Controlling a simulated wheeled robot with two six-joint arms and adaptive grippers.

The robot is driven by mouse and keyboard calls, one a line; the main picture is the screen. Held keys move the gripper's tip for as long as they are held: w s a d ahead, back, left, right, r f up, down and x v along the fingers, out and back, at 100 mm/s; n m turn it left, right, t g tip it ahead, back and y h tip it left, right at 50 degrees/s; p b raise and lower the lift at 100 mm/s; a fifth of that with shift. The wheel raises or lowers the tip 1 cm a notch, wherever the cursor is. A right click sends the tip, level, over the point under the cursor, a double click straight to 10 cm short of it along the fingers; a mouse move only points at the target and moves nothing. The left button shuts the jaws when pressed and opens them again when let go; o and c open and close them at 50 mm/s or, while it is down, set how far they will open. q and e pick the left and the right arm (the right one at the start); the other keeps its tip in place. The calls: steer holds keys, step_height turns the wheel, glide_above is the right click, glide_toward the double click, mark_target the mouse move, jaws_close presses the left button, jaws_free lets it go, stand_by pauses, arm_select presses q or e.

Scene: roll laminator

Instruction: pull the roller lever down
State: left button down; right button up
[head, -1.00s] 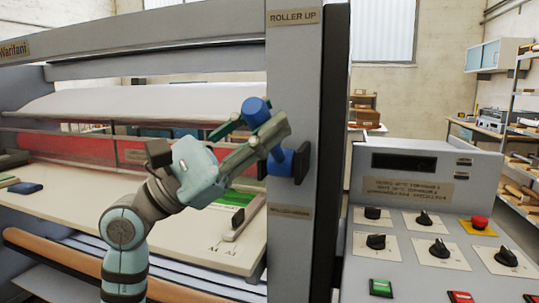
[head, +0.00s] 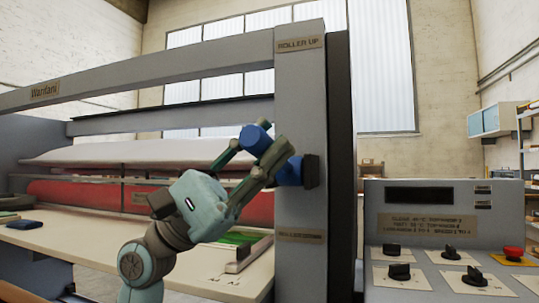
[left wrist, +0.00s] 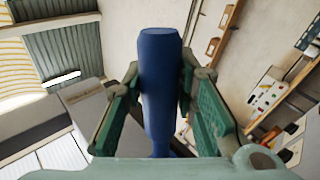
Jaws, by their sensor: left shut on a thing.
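The blue roller lever (head: 255,138) sticks out from the grey post of the laminator. Its dark mount (head: 311,171) lies between the "ROLLER UP" label (head: 300,43) above and a lower label (head: 300,236) that is hard to read. The lever's free end sits a little higher than the mount in the head view. My left gripper (head: 254,149) is shut on the blue handle, with one finger on each side. In the left wrist view the handle (left wrist: 160,90) stands upright between the green fingers. My right gripper is not in view.
The control panel (head: 445,225) with knobs and a red button (head: 513,252) stands right of the post. The red roller (head: 100,193) and pale feed table (head: 85,240) lie to the left. Free air surrounds the lever in front of the post.

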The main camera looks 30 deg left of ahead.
arm_select(q)
steer(key=shift+d+f, duration=0.1)
steer(key=shift+f, duration=0.05)
steer(key=c, duration=1.3)
jaws_free()
steer(key=shift+s+a+f, duration=0.1)
steer(key=shift+a+f, duration=0.2)
steer(key=shift+a, duration=0.05)
steer(key=v, duration=1.1)
steer(key=shift+a, duration=0.15)
